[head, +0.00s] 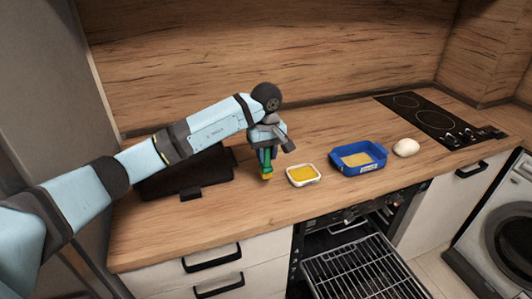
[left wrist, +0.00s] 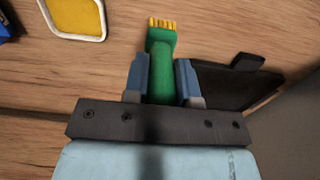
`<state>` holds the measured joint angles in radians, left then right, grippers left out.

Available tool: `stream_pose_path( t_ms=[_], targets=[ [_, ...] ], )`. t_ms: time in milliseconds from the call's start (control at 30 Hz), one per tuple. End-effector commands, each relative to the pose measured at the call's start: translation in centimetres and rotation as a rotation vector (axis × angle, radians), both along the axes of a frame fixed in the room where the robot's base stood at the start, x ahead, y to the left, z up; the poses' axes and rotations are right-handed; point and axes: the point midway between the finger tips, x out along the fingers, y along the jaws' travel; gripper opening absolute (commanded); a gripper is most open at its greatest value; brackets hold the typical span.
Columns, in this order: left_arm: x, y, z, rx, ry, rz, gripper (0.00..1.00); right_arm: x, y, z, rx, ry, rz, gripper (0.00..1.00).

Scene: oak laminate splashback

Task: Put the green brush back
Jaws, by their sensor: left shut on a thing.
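The green brush (head: 266,168) hangs bristles down from my left gripper (head: 266,152), just left of the small white dish. In the left wrist view, my left gripper (left wrist: 161,80) is shut on the handle of the green brush (left wrist: 161,60), with yellow bristles pointing away from the gripper. I cannot tell whether the bristles touch the counter. The small white dish (head: 290,182) holds something yellow, and its rim also shows in the left wrist view (left wrist: 103,28). My right gripper is not in view.
A blue tray (head: 374,165) with yellowish contents and a pale round lump (head: 406,147) stand to the right. A black flat object (head: 165,182) lies behind my arm. A black hob (head: 432,117) is at the far right. The open oven's rack (head: 360,268) sits below the counter edge.

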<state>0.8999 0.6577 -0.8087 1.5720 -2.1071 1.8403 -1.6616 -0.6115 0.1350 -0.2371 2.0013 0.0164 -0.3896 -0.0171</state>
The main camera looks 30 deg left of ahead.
Motion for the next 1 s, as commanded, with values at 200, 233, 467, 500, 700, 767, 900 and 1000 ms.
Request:
stream_pose_path(
  t_ms=[200, 233, 467, 500, 700, 767, 900, 1000],
  targets=[
    [0.0, -0.1, -1.7, -0.001, 0.001, -0.001, 0.01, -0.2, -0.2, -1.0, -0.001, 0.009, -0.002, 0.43],
    [0.0, -0.1, -2.1, -0.001, 0.001, -0.001, 0.01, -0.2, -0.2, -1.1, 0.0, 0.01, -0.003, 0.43],
    [0.0, 0.0, -4.8, -0.001, 0.002, 0.0, 0.01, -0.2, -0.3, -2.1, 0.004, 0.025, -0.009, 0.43],
    [0.0, 0.0, -5.1, -0.001, 0.001, 0.0, 0.01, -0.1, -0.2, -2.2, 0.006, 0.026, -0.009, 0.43],
    [0.0, -0.1, -6.4, -0.001, 0.001, -0.001, 0.01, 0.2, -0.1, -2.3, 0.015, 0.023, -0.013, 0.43],
    [0.0, 0.0, -6.6, -0.001, 0.001, -0.001, 0.01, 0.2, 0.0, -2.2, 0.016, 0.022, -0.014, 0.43],
    [0.0, 0.0, -6.8, -0.001, 0.001, 0.0, 0.01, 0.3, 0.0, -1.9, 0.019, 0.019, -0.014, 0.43],
    [0.0, 0.0, -6.7, 0.0, 0.0, 0.0, 0.01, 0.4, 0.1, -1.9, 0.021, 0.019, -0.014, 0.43]
  ],
)
